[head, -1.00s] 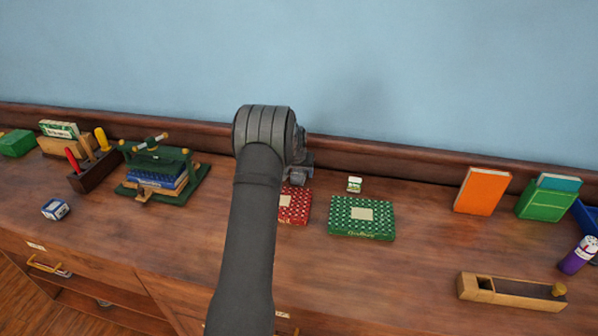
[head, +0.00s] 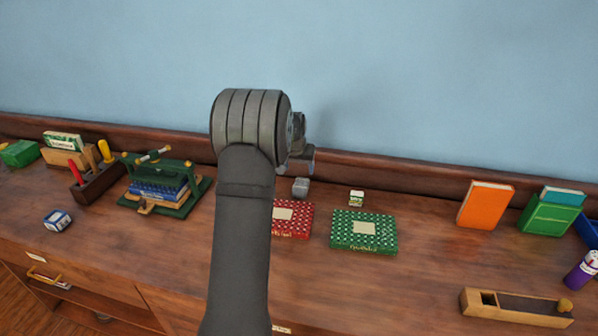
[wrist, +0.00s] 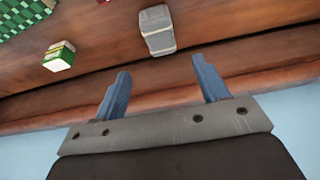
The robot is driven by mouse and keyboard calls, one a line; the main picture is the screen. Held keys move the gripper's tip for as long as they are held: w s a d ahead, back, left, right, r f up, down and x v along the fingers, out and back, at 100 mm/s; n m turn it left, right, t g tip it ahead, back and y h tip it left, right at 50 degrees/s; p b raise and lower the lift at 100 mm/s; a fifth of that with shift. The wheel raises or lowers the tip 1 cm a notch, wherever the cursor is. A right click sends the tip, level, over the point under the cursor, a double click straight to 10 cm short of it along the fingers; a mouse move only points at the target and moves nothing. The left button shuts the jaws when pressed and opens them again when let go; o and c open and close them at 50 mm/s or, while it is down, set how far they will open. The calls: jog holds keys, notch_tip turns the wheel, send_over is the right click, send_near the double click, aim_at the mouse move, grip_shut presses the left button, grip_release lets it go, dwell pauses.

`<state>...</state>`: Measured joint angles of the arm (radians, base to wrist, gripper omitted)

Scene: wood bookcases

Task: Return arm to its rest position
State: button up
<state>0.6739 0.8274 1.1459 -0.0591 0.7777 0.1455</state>
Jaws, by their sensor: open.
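My gripper (wrist: 163,87) is open and empty in the wrist view, its two blue-grey fingers apart. A small grey box (wrist: 157,29) stands on the wooden top just beyond the fingertips, apart from them. In the head view my arm rises through the middle, and only part of the gripper shows at its right side, above the grey box (head: 301,187). The fingertips cannot be made out clearly there.
A red dotted box (head: 293,218), a green dotted box (head: 364,231) and a small green-white box (head: 356,198) lie close by. A green book press (head: 187,207) stands left, an orange book (head: 486,204) right. A raised back ledge (head: 420,183) runs along the blue wall.

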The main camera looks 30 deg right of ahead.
aim_at(301, 184)
dwell(0.3)
jog(key=x, duration=1.2)
jog(key=shift+f, duration=0.2)
notch_tip(301, 184, up, 3)
jog(key=shift+f, duration=0.1)
jog(key=shift+r, duration=0.75)
